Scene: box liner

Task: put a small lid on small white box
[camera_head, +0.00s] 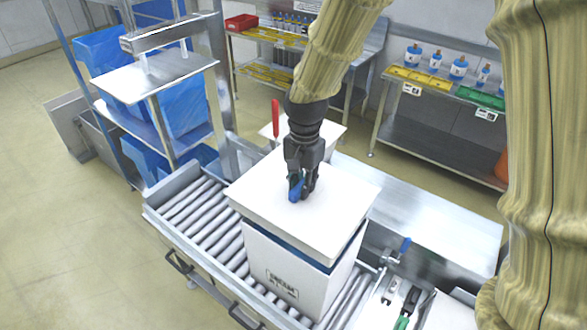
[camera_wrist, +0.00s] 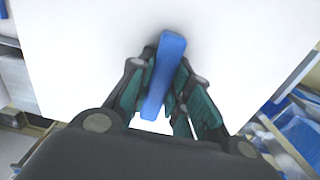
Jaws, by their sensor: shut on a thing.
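The small white box (camera_head: 288,272) stands on the roller conveyor, with printed dark text on its front side. A flat white lid (camera_head: 300,222) lies over its top, and a dark blue band shows between the lid and the box walls. I cannot tell whether the lid is fully seated. My gripper (camera_head: 298,192) is above the middle of the lid, shut on the blue handle (camera_head: 295,188). In the wrist view my gripper (camera_wrist: 162,100) has its fingers on both sides of the blue handle (camera_wrist: 165,75), and the white lid (camera_wrist: 90,50) fills the background.
The roller conveyor (camera_head: 195,208) runs under the box, with free rollers at left. A white board with a red handle (camera_head: 275,118) stands behind. Metal shelving with blue bins (camera_head: 180,100) is at left. A steel table (camera_head: 440,225) and tools (camera_head: 405,300) lie at right.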

